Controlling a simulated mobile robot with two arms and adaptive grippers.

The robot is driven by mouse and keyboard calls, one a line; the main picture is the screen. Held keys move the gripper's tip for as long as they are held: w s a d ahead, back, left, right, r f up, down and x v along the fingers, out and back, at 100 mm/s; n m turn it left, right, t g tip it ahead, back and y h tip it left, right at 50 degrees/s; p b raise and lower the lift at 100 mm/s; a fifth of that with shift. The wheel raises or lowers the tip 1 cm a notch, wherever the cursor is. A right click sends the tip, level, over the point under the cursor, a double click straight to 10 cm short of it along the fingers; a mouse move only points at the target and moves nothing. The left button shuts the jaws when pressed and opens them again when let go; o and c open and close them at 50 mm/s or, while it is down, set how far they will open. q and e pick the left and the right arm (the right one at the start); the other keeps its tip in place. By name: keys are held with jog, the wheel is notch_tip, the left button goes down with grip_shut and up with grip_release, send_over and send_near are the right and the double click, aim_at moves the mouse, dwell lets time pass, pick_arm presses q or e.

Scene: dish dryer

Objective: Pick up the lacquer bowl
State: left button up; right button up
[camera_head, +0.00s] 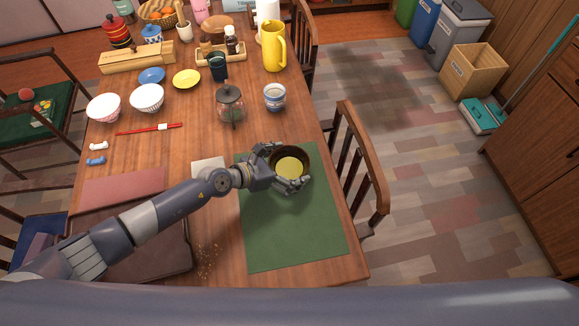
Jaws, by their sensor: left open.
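The lacquer bowl (294,155) is dark brown outside with a yellowish inside bottom. It is at the far part of the green placemat (290,235), near the table's right edge. My left gripper (281,168) is open at the bowl's left side. One finger is by the bowl's far left rim and the other by its near side. The fingers overlap the bowl in the picture, and I cannot tell whether they touch it. My right gripper is not in view.
A glass jar (230,104) and a blue-and-white cup (275,97) stand beyond the bowl. A yellow pitcher (273,50) is farther back. A wooden chair (358,165) stands close on the right. The near part of the green mat is clear.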

pick_arm(q)
jog(key=shift+c, duration=0.2)
jog(key=c, duration=0.7)
jog(key=shift+r, duration=0.15)
